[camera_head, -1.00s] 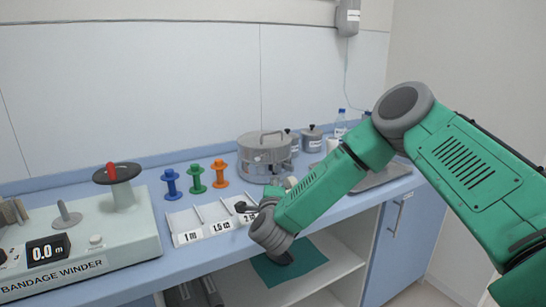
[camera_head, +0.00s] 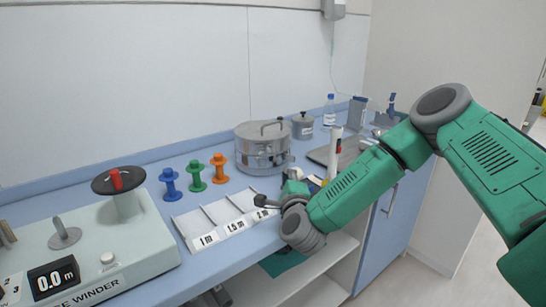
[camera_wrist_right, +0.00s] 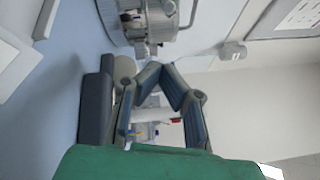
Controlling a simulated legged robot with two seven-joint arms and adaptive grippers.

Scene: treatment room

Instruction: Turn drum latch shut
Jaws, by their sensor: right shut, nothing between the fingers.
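The steel drum (camera_head: 262,150) stands on the blue counter behind the tray of length labels. It has a lid with a handle and shows at the top of the right wrist view (camera_wrist_right: 150,18). A small metal fitting, perhaps the latch (camera_wrist_right: 143,48), sticks out from its side in that view; I cannot tell its position. My right gripper (camera_wrist_right: 160,72) is shut and empty, its fingertips close to this fitting; contact is unclear. In the head view the right gripper (camera_head: 294,187) is partly hidden by its own wrist, in front of the drum. My left gripper is not in view.
The white tray (camera_head: 213,208) with length labels lies left of my right wrist. Blue (camera_head: 171,186), green (camera_head: 196,177) and orange (camera_head: 219,168) spools stand behind it. The bandage winder (camera_head: 130,245) is at left. A small pot (camera_head: 302,126) and metal tray (camera_head: 322,155) are at right.

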